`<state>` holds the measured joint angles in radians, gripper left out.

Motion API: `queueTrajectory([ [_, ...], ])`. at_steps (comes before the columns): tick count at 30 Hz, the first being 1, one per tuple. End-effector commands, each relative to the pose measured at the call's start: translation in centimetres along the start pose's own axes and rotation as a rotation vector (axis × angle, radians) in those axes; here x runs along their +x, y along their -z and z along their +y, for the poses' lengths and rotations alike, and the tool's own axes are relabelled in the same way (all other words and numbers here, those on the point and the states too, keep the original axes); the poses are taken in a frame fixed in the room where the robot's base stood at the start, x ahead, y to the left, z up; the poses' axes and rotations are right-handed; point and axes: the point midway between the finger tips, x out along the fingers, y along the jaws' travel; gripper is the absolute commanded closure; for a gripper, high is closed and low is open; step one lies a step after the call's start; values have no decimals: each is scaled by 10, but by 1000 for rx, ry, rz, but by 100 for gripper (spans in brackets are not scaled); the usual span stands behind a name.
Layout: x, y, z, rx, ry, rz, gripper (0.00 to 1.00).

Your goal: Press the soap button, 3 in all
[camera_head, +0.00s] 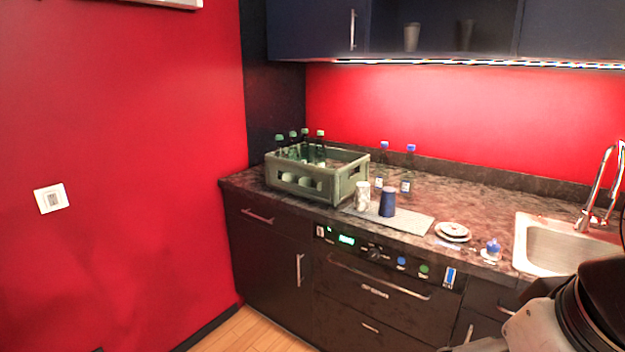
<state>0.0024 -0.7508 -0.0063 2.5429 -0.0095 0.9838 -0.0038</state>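A black appliance front (365,292) is built in under the counter. Its panel has a lit green display (346,240), a dark knob (375,254), a round blue button (401,261) and a round green button (424,269). I cannot read any label, so I cannot tell which is the soap button. A small bottle with a blue top (491,249) stands on the counter left of the sink. Part of my arm shows at the lower right, in front of the cupboards. My gripper's fingertips are not visible.
A green crate (318,181) with bottles stands at the counter's left. A white patterned cup (362,196) and a blue cup (388,202) stand on a grey mat (412,222). Stacked saucers (453,231) and a sink (550,246) are to the right. Floor shows at lower left.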

Motion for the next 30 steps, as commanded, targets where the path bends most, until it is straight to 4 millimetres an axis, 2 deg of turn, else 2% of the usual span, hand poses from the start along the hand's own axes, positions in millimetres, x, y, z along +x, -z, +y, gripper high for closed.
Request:
queueTrajectory([
  [6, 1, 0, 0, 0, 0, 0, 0],
  [19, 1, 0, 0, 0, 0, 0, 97],
  [20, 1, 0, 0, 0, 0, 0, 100],
  [30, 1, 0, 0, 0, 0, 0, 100],
])
